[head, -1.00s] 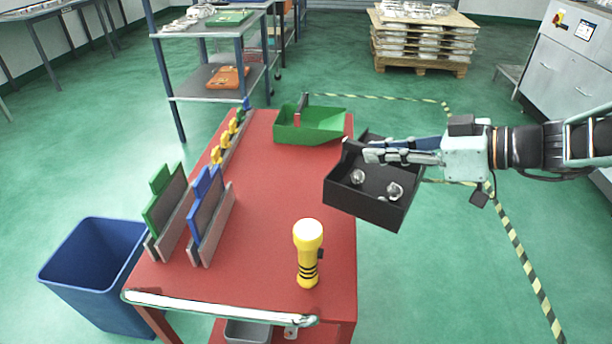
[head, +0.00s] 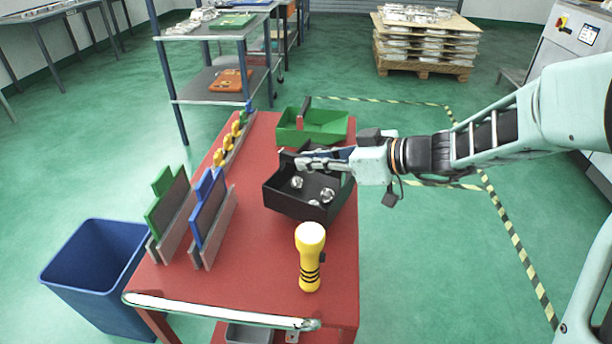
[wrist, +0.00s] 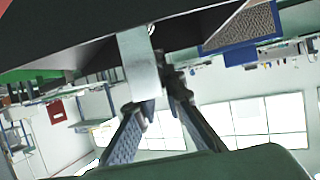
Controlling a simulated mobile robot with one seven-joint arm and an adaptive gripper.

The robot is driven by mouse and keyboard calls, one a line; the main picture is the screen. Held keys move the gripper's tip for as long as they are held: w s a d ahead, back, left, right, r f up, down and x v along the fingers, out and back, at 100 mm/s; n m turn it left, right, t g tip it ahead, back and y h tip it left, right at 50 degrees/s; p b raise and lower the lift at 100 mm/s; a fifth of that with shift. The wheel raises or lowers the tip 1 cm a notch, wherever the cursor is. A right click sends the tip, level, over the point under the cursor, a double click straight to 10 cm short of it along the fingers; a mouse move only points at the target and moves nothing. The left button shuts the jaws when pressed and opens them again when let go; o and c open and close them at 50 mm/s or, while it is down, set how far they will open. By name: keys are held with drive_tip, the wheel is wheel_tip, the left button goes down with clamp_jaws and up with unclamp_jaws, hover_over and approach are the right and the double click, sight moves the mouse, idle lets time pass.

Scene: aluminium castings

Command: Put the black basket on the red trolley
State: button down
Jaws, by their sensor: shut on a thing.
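The black basket (head: 283,201) holds a few shiny metal pieces and is in the grip of my gripper (head: 312,163).
A green bin (head: 325,130) stands on the trolley behind the basket. A yellow torch (head: 310,262) stands upright in front. Green and blue boards (head: 208,215) in holders and yellow items line the left side. A blue bin (head: 95,270) is on the floor at left.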

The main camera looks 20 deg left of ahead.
sight(344, 175)
drive_tip(key=shift+a+f, duration=0.4)
drive_tip(key=shift+a, duration=0.05)
drive_tip(key=f, duration=0.3)
drive_tip(key=shift+w+a+f, duration=0.15)
drive_tip(key=shift+a, duration=0.1)
drive_tip(key=shift+f, duration=0.2)
drive_tip(key=shift+f+b, duration=0.15)
drive_tip(key=shift+b, duration=0.25)
drive_tip(key=c, duration=2)
unclamp_jaws()
drive_tip(key=shift+r+p, duration=0.25)
drive_tip(key=shift+p, duration=0.2)
drive_tip(key=v, duration=1.2)
drive_tip(key=shift+d+f, duration=0.1)
drive_tip(key=shift+f, duration=0.05)
